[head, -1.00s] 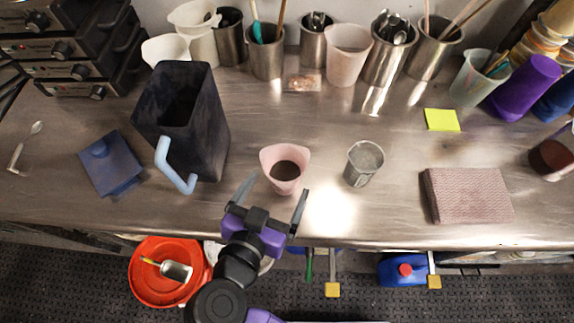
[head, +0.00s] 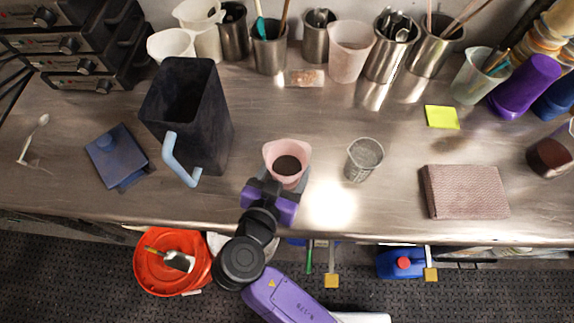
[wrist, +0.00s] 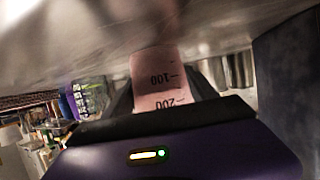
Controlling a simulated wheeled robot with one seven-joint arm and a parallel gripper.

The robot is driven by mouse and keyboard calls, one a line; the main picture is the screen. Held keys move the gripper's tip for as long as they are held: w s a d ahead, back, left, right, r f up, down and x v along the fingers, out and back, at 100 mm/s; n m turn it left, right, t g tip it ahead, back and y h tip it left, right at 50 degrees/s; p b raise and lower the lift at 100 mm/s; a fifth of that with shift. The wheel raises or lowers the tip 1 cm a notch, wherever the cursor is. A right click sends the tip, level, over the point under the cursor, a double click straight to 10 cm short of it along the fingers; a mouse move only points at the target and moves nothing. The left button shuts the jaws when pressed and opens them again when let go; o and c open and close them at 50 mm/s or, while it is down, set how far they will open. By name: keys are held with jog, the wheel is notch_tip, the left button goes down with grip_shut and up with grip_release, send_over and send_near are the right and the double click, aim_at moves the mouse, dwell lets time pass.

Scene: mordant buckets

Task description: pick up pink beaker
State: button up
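The pink beaker (head: 289,153) stands upright near the front of the steel counter, with something dark inside it. In the wrist view the beaker (wrist: 160,80) shows upside-down marks 100 and 200 and sits between my two fingers. My gripper (head: 285,177) is at the front of the beaker, with a finger on each side of it. The fingers look close to its walls, but I cannot tell if they touch. The gripper's lower part hides some of the beaker in the head view.
A dark pitcher (head: 188,115) with a pale blue handle stands close on the left. A folded brown cloth (head: 464,191) and a yellow note (head: 441,117) lie farther right. Several utensil-filled containers line the back.

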jog(key=c, duration=0.5)
jog(key=shift+r, duration=0.25)
notch_tip(320, 180, up, 19)
jog(key=b, duration=0.1)
jog(key=shift+r, duration=0.15)
dwell(0.9)
